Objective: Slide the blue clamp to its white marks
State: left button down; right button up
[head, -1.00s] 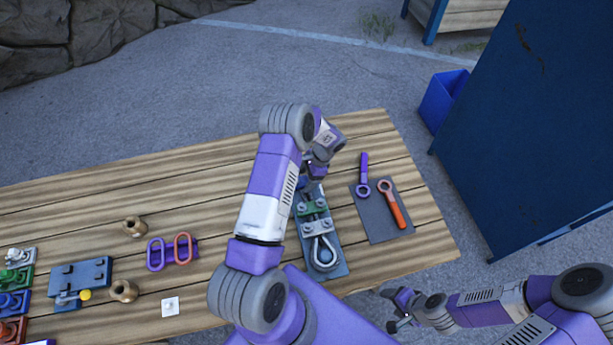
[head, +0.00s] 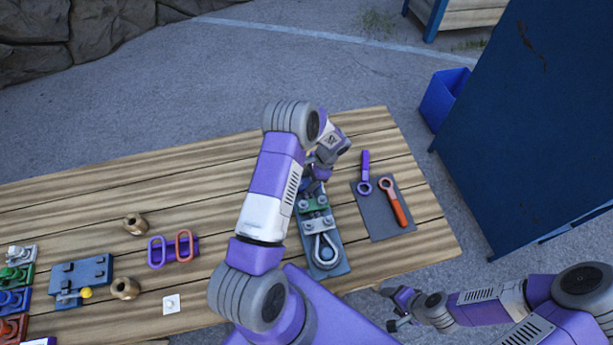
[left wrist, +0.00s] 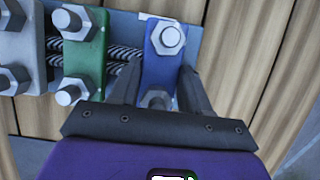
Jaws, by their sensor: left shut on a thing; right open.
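The blue clamp (left wrist: 163,65) shows in the left wrist view, with a bolt at each end, at the end of the cable on the blue-grey plate (left wrist: 200,42). My left gripper (left wrist: 155,88) is shut on it, one finger on each side. A small pale mark (left wrist: 144,16) shows at the plate edge beside the clamp; I cannot make out other white marks. In the head view my left gripper (head: 314,186) is at the plate's far end and mostly hides the blue clamp. My right gripper (head: 394,309) is open and empty, off the table's front edge.
A green clamp (left wrist: 85,55) and a grey clamp (left wrist: 24,60) sit left of the blue one. The cable loop (head: 326,250) is at the plate's near end. A dark mat (head: 378,221) with a purple wrench (head: 365,172) and an orange wrench (head: 393,201) lies to the right.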

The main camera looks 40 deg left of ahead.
pick_arm(q)
jog(key=shift+s+d, duration=0.55)
jog(key=shift+d, duration=0.15)
jog(key=shift+f, duration=0.1)
jog(key=c, duration=0.5)
grip_release()
jog(key=shift+w, duration=0.1)
jog(key=shift+w+r, duration=0.2)
jog(key=shift+r, duration=0.3)
jog(key=b+v, duration=0.1)
jog(key=v, duration=0.5)
jog(key=shift+d+r, duration=0.15)
jog(key=shift+r, duration=0.2)
